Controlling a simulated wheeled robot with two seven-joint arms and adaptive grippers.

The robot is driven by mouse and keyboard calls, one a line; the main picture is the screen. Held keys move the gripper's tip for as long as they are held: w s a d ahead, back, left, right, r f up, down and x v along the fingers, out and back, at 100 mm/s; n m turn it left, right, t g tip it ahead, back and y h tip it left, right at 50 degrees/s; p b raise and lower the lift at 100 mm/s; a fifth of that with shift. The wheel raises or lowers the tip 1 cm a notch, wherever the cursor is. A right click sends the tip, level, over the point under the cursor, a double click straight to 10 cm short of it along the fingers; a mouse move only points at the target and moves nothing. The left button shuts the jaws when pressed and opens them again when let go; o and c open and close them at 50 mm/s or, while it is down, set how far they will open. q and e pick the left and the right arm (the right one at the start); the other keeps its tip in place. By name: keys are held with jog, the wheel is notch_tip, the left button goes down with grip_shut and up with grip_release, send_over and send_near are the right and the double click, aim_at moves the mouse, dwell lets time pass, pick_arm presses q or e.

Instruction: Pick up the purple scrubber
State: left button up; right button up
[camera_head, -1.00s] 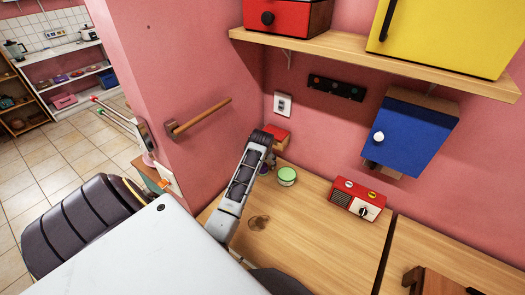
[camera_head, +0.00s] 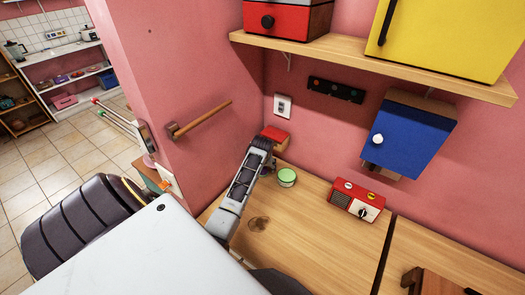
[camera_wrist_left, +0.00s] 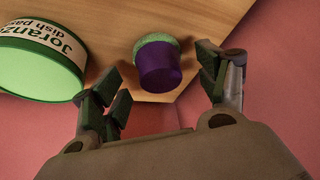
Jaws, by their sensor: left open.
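The purple scrubber (camera_wrist_left: 160,66), with a green bristly end, stands on the wooden counter near its edge in the left wrist view. My left gripper (camera_wrist_left: 163,80) is open, with one finger on each side of the scrubber and gaps showing on both sides. It does not hold the scrubber. In the head view the end of my left arm (camera_head: 260,148) reaches to the back corner of the counter and mostly hides the scrubber. My right gripper is not in view.
A green-lidded dish paste tub (camera_head: 287,177) stands close beside; in the wrist view it (camera_wrist_left: 38,62) is left of the fingers. A red box (camera_head: 274,135) sits in the corner behind. A red radio (camera_head: 357,199) is to the right. A wooden shelf (camera_head: 400,70) overhangs the counter (camera_head: 300,230).

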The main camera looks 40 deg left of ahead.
pick_arm(q)
jog(key=shift+x, duration=1.1)
jog(key=c, duration=1.1)
jog(key=shift+r, duration=0.1)
jog(key=shift+r+b, duration=0.6)
jog(key=shift+r, duration=4.3)
